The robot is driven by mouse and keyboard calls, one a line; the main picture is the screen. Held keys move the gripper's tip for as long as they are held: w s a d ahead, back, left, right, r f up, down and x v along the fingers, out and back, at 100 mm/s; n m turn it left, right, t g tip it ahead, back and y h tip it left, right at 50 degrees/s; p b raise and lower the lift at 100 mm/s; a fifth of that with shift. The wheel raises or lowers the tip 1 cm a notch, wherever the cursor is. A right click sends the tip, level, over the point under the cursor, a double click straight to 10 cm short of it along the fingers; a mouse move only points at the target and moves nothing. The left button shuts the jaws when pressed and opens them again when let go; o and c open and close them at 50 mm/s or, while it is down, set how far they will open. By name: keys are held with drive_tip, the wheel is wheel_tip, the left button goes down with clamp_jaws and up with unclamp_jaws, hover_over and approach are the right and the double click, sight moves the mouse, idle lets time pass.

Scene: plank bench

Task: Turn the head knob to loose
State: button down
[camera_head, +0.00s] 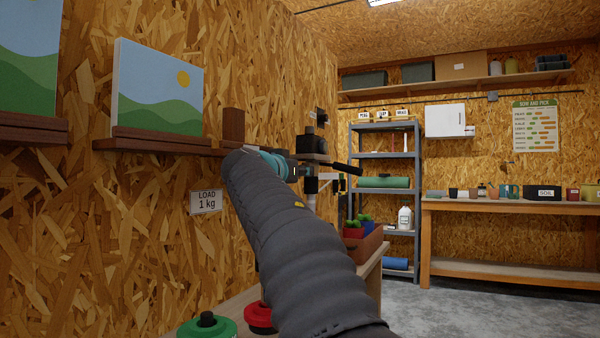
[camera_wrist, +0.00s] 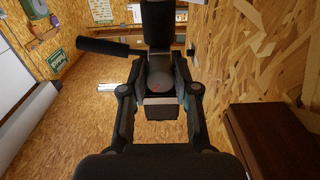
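The head knob (camera_wrist: 160,83) is a dark grey round knob with a small red mark, in the middle of the wrist view. It sits on a dark head, with a black upright part (camera_wrist: 158,25) behind it and a black handle (camera_wrist: 103,47) sticking out left. My gripper (camera_wrist: 160,78) has one finger on each side of the knob; whether the pads touch it I cannot tell. In the head view the dark head (camera_head: 312,145) is by the wall, with its black handle (camera_head: 348,168) pointing right. My arm hides most of the gripper and the knob there.
A wall ledge (camera_head: 150,146) with a picture runs left of my arm, and a brown wooden block also shows close at right in the wrist view (camera_wrist: 275,140). A bench with green (camera_head: 207,327) and red (camera_head: 258,316) round items and a planter (camera_head: 363,243) lies below. Floor at right is clear.

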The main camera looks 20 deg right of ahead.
drive_tip(key=shift+n, duration=2.3)
drive_tip(key=c, duration=0.9)
unclamp_jaws()
drive_tip(key=shift+o, duration=0.2)
